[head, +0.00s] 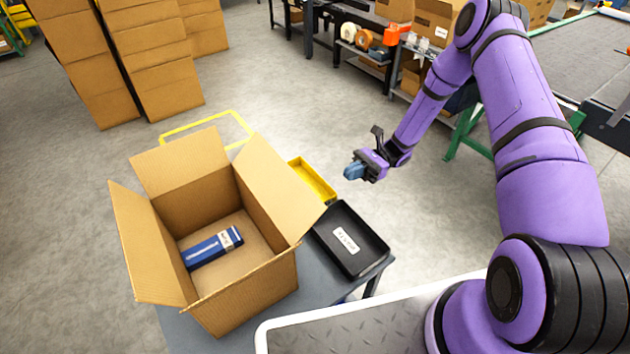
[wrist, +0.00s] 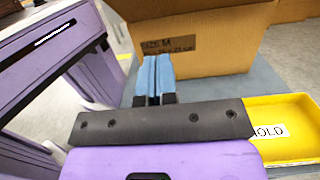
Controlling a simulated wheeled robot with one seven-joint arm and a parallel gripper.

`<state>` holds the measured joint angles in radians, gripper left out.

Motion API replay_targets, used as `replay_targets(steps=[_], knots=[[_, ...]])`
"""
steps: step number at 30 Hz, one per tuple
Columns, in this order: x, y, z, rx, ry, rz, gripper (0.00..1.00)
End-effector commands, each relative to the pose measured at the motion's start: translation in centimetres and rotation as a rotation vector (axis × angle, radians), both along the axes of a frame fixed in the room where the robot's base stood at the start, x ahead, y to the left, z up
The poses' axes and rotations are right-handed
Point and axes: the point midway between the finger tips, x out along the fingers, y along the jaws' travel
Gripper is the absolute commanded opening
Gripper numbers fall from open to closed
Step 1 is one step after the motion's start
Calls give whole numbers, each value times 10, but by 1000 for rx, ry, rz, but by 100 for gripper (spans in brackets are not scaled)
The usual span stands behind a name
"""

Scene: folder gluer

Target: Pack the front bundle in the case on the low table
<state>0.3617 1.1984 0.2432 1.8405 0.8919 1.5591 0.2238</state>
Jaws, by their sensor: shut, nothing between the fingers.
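The open cardboard case (head: 245,294) stands on the low grey table (head: 318,284), its flaps spread outward. A blue and white bundle (head: 212,248) lies flat on the floor of the case. My gripper (head: 354,171) is to the right of the case, beyond the yellow tray, with its blue fingertips together and nothing between them. In the wrist view the closed fingers (wrist: 155,75) appear in front of the case's outer wall (wrist: 215,55), which carries a printed size label. The inside of the case is hidden in the wrist view.
A yellow tray (head: 318,183) sits beside the case; in the wrist view it (wrist: 290,150) reads "HOLD". A black tray (head: 375,240) with a white label lies in front of it and looks empty. Stacked cartons (head: 165,75) stand at the back left. Open floor lies behind the table.

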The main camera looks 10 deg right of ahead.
Motion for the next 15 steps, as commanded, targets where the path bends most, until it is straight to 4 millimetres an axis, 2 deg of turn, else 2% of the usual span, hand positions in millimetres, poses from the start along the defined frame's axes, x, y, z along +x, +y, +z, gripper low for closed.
replay_targets(steps=[7,15], knots=[[-7,16,-2,11,11,-6,0],[-26,61,4,9,11,-3,0]])
